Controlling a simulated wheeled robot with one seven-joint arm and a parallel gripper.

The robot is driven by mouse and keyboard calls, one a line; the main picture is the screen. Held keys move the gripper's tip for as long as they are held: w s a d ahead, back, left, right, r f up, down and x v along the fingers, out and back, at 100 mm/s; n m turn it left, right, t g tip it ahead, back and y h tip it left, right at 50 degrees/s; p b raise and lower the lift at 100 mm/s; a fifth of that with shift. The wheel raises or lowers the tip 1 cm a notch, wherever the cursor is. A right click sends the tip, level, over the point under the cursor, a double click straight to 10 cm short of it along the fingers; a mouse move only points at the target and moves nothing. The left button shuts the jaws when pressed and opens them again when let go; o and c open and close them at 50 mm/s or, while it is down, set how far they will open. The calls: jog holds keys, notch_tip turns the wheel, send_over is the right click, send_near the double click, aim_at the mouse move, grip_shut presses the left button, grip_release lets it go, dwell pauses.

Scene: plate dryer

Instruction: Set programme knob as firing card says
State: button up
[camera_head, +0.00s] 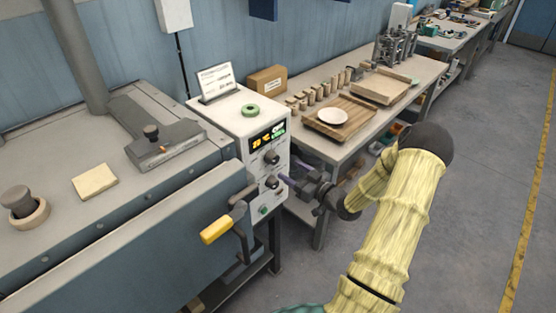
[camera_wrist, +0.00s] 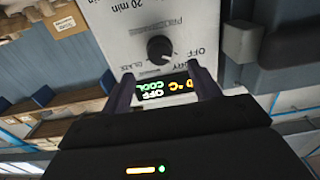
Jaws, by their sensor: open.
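The white control box (camera_head: 240,130) carries two dark knobs below a lit display (camera_head: 268,137). The upper one is the programme knob (camera_head: 271,157); the wrist view shows it upside down (camera_wrist: 160,49), with PROGRAMME, OFF, DRY and GLAZE lettering around it. I cannot tell where its pointer stands. The lower knob (camera_head: 272,181) is by my fingertips in the head view. My gripper (camera_head: 286,180) is open and empty, facing the panel. In the wrist view its fingers (camera_wrist: 164,80) stand either side of the display, the programme knob just beyond the tips. The firing card (camera_head: 217,82) stands on the box; its writing is too small to read.
A yellow-handled lever (camera_head: 218,228) sticks out from the dryer front, left of my gripper. A wooden workbench (camera_head: 335,85) with a tray and plate stands behind. The floor on the right is clear.

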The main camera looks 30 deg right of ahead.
aim_at(276, 160)
jog(key=p+x, duration=0.1)
jog(key=x, duration=0.6)
jog(key=c, duration=1)
